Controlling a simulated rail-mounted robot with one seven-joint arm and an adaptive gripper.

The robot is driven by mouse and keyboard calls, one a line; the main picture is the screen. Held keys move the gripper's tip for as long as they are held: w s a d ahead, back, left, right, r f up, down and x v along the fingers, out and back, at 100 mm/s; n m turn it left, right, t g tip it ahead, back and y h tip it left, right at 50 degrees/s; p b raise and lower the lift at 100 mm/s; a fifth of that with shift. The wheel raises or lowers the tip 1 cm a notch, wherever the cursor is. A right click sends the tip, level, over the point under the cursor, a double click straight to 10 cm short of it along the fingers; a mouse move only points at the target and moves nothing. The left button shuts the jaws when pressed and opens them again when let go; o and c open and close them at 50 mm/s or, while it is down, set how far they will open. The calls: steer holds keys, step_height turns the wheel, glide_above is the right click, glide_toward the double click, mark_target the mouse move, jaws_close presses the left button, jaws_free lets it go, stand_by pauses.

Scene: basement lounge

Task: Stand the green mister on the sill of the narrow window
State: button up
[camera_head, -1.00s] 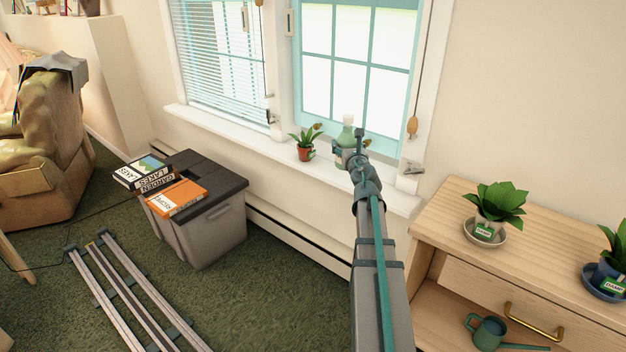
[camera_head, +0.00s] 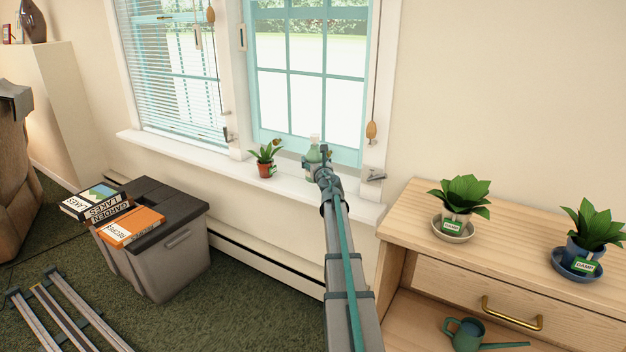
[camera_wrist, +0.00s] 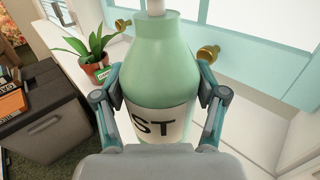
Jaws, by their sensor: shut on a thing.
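The green mister (camera_wrist: 158,70) is a pale green bottle with a white label reading "ST" and a white top. My gripper (camera_wrist: 160,105) is shut on it, with one finger on each side of its body in the wrist view. In the head view the mister (camera_head: 314,152) shows just beyond my gripper (camera_head: 321,168), upright, in front of the narrow window (camera_head: 312,85) at the right. The white sill (camera_head: 222,166) runs below the windows. My gripper hides the mister's base, so I cannot tell whether it touches the sill.
A potted plant (camera_head: 265,160) stands on the sill just left of the mister. A window latch (camera_head: 373,175) is at the right. A wooden dresser (camera_head: 405,207) with two plants and a watering can (camera_head: 466,334) stands right. A grey bin (camera_head: 165,262) with books stands left.

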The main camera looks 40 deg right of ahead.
steer(key=shift+w+d+f+b, duration=0.25)
steer(key=shift+w+f, duration=0.15)
steer(key=shift+f, duration=0.1)
steer(key=shift+w+d+f+b, duration=0.1)
steer(key=shift+w+f+b, duration=0.2)
steer(key=shift+f, duration=0.2)
steer(key=f, duration=0.1)
steer(key=f+b, duration=0.1)
steer(key=w+f+b, duration=0.1)
steer(key=shift+d+f, duration=0.25)
steer(key=shift+f, duration=0.05)
steer(key=shift+f+b, duration=0.3)
steer(key=shift+f, duration=0.2)
steer(key=o, duration=1.8)
steer(key=shift+c, duration=0.2)
steer(key=shift+r, duration=0.2)
